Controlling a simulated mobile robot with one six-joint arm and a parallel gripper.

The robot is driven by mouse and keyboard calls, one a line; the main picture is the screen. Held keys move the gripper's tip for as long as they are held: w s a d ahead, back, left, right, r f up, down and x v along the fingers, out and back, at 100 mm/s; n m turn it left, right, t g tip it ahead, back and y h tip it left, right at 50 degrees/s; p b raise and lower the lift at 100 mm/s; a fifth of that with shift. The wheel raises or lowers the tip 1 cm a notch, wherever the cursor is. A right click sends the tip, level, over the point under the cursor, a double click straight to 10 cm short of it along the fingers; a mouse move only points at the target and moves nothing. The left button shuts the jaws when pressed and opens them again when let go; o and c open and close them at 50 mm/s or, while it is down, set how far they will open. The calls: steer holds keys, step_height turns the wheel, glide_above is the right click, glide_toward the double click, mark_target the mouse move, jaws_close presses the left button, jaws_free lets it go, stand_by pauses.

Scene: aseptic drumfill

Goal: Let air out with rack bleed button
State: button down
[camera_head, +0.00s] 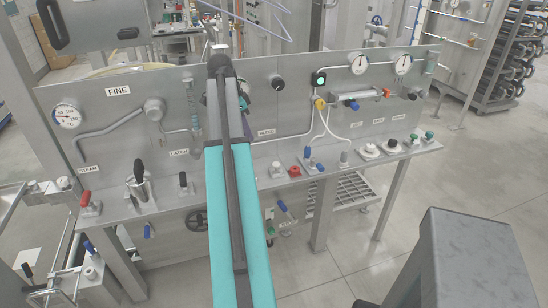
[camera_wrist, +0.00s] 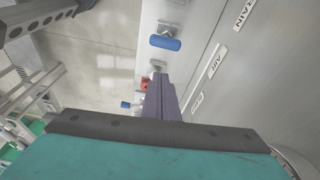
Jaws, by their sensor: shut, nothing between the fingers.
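A grey steel rack panel (camera_head: 235,120) stands across the head view. A label reading BLEED (camera_head: 267,132) is on it, just right of my arm. Below the label, a small pale button-like part (camera_head: 277,169) sits on the ledge beside a red knob (camera_head: 294,171); I cannot tell which part is the bleed button. My gripper is mostly hidden behind my arm in the head view. In the wrist view my purple gripper fingers (camera_wrist: 161,82) are together and empty, pointing along the panel. The red knob (camera_wrist: 145,85) shows close beside them, with a gap I cannot judge.
Blue handles (camera_head: 309,153) and several knobs line the ledge to the right. A lit green indicator (camera_head: 319,79) and gauges (camera_head: 359,64) are above. Levers (camera_head: 139,177) stand at the left. A blue handle (camera_wrist: 165,43) shows in the wrist view. A grey block-like shape (camera_head: 468,262) fills the lower right.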

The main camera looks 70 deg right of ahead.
steer(key=s+d+r, duration=0.2)
steer(key=s+d, duration=0.2)
steer(key=s, duration=0.1)
steer(key=shift+m, duration=0.4)
steer(key=p, duration=0.3)
glide_above(276, 163)
steer(key=f, duration=0.6)
steer(key=w+f, duration=0.1)
steer(key=f, duration=0.3)
steer(key=shift+a, duration=0.35)
steer(key=shift+w+a+p+x, duration=0.15)
steer(key=shift+p+x, duration=0.1)
steer(key=shift+x, duration=0.65)
steer(key=shift+w+a+p+x, duration=0.1)
steer(key=shift+w+p+x, duration=0.1)
steer(key=shift+x, duration=0.65)
steer(key=shift+f, duration=0.1)
